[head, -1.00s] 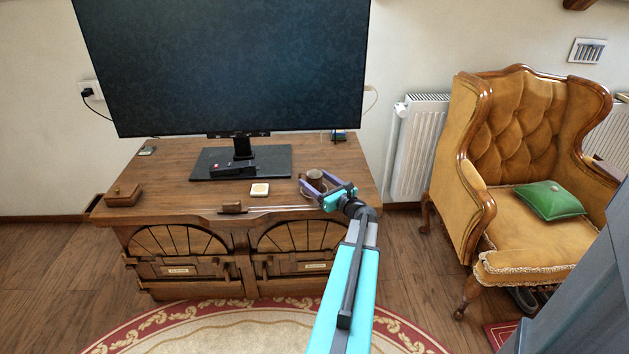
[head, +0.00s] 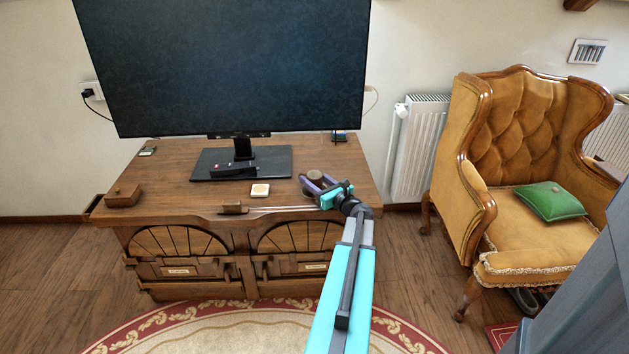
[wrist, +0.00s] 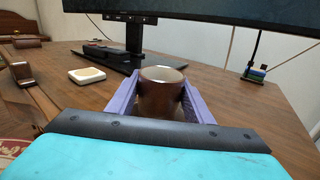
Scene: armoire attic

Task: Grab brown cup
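The brown cup (wrist: 161,92) stands upright on the wooden cabinet top (head: 165,170), near its right front part. In the head view the cup (head: 315,175) is partly hidden by my gripper (head: 315,183). In the wrist view my gripper (wrist: 158,88) has its two purple fingers on either side of the cup, with the cup between them. The fingers are spread and close to the cup's sides; whether they touch it is hard to tell.
A large monitor (head: 225,65) stands behind on a black base (head: 270,163). An armchair (head: 520,140) and a radiator (head: 420,140) are to the right.

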